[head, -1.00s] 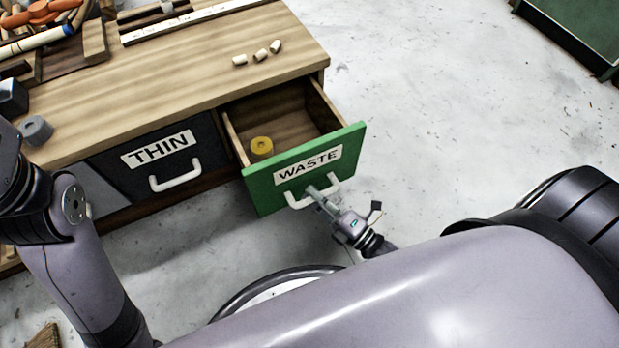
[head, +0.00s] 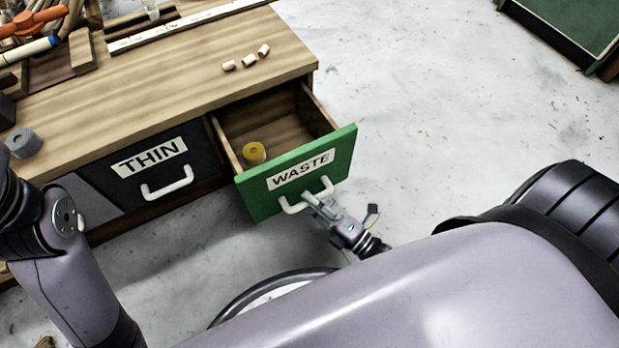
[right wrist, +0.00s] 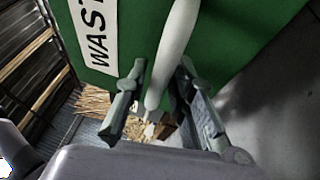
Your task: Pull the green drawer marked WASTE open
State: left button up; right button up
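The green drawer marked WASTE (head: 297,176) stands pulled out of the right end of the wooden bench, its inside showing. A yellow roll (head: 254,153) lies in it. Its white handle (head: 292,208) is on the drawer front and also shows in the right wrist view (right wrist: 172,50). My right gripper (head: 314,204) is at the handle. In the right wrist view its fingers (right wrist: 161,72) are apart, one on each side of the handle, with a gap visible on the left side. My left gripper is out of view; only my left arm shows.
The dark drawer marked THIN (head: 152,168) is shut, left of the green one. The bench top (head: 190,80) holds several small wooden pegs (head: 247,61), a grey roll (head: 23,143) and tools.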

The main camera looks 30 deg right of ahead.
jog(key=v, duration=1.1)
jog(key=shift+s, duration=0.25)
jog(key=shift+d, duration=0.1)
